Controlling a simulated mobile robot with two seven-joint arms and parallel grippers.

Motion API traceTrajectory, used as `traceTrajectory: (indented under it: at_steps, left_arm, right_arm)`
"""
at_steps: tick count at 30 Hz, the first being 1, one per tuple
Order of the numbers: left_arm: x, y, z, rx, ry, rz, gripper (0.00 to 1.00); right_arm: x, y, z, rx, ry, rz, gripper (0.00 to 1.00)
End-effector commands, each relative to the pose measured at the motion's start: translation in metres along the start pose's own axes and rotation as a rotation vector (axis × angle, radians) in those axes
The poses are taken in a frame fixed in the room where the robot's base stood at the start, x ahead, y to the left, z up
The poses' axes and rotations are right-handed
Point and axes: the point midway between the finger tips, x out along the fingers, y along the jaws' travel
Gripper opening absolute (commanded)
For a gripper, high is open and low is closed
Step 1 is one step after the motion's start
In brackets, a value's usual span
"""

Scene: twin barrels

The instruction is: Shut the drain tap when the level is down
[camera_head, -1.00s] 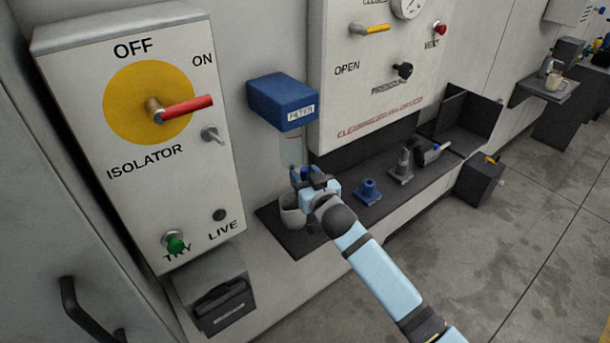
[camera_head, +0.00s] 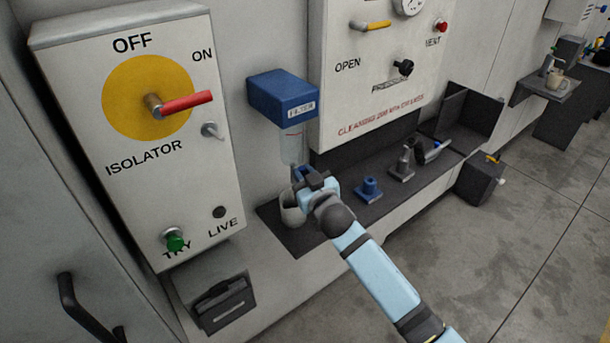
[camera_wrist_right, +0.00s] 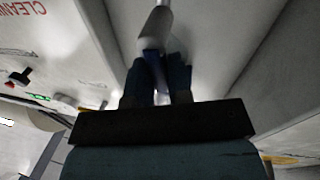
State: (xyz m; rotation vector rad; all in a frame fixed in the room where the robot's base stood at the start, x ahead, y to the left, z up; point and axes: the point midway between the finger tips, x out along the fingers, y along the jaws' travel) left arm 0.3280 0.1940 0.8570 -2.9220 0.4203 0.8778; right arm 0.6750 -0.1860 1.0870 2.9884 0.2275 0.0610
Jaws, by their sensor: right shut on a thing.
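The filter has a blue head (camera_head: 283,97) on the wall and a clear bowl (camera_head: 291,145) with a thin red line below it. The liquid level in the bowl is hard to make out. My right gripper (camera_head: 308,178) is just under the bowl, shut on the drain tap. The tap is mostly hidden by the gripper in the head view. In the right wrist view a small blue part of the drain tap (camera_wrist_right: 152,58) shows between the dark fingers, below a grey fitting. A pale cup (camera_head: 291,209) stands beneath, partly behind the gripper. My left gripper is out of view.
The cup stands on a dark shelf (camera_head: 299,243). A blue fitting (camera_head: 368,189) and a grey fitting (camera_head: 402,164) stand to the right. The isolator box (camera_head: 190,205) is at left, and a valve panel (camera_head: 352,98) is above right.

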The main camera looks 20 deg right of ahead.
Motion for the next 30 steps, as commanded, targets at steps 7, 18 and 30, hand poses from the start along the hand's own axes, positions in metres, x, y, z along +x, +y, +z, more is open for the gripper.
traceTrajectory:
  at_steps: [7,18,30]
  left_arm:
    - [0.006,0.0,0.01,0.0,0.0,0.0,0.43]
    - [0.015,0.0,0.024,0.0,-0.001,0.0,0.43]
    - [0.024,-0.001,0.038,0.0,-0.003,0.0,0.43]
  right_arm:
    - [-0.002,-0.008,0.004,-0.211,0.042,-0.001,0.0]
    - [-0.004,-0.017,0.01,-0.559,0.11,-0.001,0.0]
    - [-0.005,-0.025,0.018,-0.932,0.184,-0.001,0.0]
